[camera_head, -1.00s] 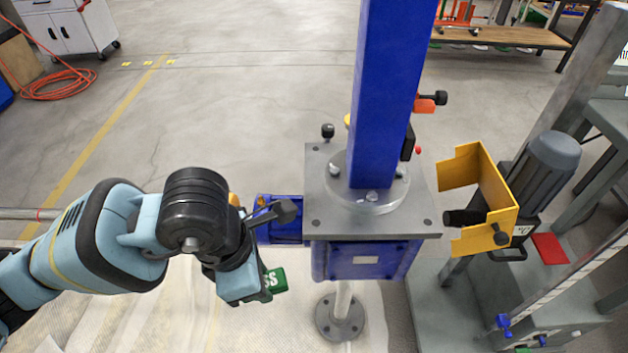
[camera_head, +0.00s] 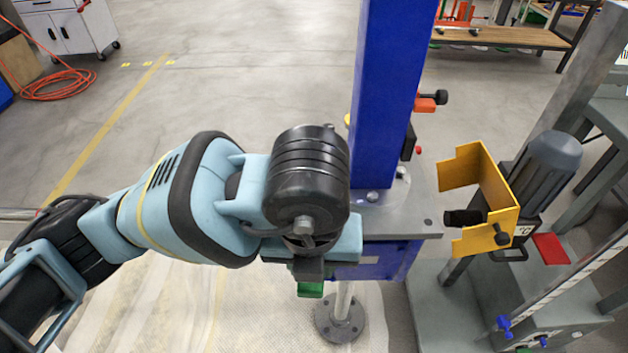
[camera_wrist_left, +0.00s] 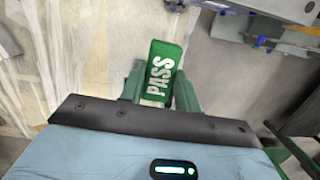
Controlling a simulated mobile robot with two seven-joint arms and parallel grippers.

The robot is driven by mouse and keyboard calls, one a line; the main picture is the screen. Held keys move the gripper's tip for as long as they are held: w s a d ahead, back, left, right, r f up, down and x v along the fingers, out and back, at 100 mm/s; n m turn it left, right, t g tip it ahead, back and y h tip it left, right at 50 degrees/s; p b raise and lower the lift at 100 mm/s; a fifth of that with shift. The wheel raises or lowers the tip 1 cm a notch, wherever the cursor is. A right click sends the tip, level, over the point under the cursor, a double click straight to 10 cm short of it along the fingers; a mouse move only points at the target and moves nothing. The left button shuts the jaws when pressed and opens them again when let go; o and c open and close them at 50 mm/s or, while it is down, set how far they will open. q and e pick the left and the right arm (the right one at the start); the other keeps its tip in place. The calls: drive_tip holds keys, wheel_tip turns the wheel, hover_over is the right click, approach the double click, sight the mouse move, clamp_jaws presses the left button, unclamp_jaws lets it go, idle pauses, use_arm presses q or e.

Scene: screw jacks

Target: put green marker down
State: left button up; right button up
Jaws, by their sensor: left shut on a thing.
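The green marker (camera_wrist_left: 161,72) carries white "PASS" lettering. In the left wrist view it sits between the two fingers of my left gripper (camera_wrist_left: 160,88), which is shut on it. In the head view only a small green end of the marker (camera_head: 310,289) shows below my left gripper (camera_head: 308,272). My left wrist covers the rest. The gripper is in front of the blue screw jack's housing (camera_head: 385,262). I cannot tell how high it is above the floor. My right gripper is not in view.
A blue column (camera_head: 385,100) rises from a grey plate (camera_head: 408,215). A round floor flange (camera_head: 340,318) stands below. To the right are a yellow bracket (camera_head: 490,190) and a grey motor (camera_head: 550,165). The pale mat (camera_head: 180,310) at the lower left looks clear.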

use_arm(q)
drive_tip(key=shift+d+r+n, duration=0.15)
drive_tip(key=shift+n, duration=0.15)
drive_tip(key=w, duration=0.5)
drive_tip(key=w+f, duration=0.1)
drive_tip(key=w, duration=0.9)
drive_tip(key=shift+w+f, duration=0.15)
drive_tip(key=shift+f, duration=0.05)
drive_tip(key=shift+w, duration=0.15)
drive_tip(key=shift+w+f, duration=0.15)
drive_tip(key=shift+w, duration=0.05)
drive_tip(key=shift+f, duration=1.65)
drive_tip(key=shift+f, duration=0.1)
drive_tip(key=o, duration=1)
